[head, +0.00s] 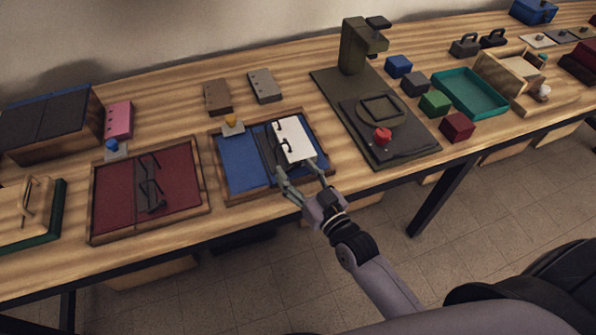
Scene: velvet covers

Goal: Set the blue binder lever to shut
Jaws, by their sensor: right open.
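The blue binder (237,170) lies open in the middle of the table, inside a wooden border. A dark ring mechanism runs along its spine, and white sheets (294,140) lie on its right side, with dark rings at their left edge. I cannot make out the lever or its position clearly. My right gripper (301,172) is at the near right edge of the binder, fingers spread and empty, pointing toward the sheets. I cannot tell whether its fingertips touch the binder. My left gripper is not in view.
A red binder (112,200) lies open to the left. A dark press stand (390,145) with a red knob (382,135) stands close on the right. Brown (217,97) and grey (264,86) punched blocks lie behind. Coloured cubes and a teal tray (470,92) are farther right.

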